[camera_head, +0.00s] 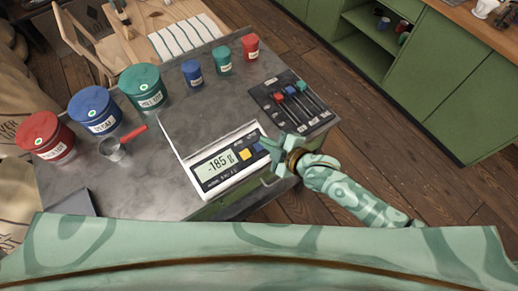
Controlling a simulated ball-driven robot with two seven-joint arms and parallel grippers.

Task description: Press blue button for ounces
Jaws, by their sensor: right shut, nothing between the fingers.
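A scale (209,184) stands at the front of the grey worktop. Its display (215,166) appears to read -185 g. A yellow button (244,155) is right of the display, and a blue button (258,148) is right of the yellow one. My right gripper (267,145) is shut and empty, with its tips at the scale's right end, right beside the blue button. I cannot tell whether the tips touch the button. My left gripper is not in view.
Large red, blue and green tins (146,85) stand at the worktop's left and back, with smaller tins (192,72) further right. A red-handled scoop (115,149) lies left of the scale. A slider panel (290,100) is behind my right gripper.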

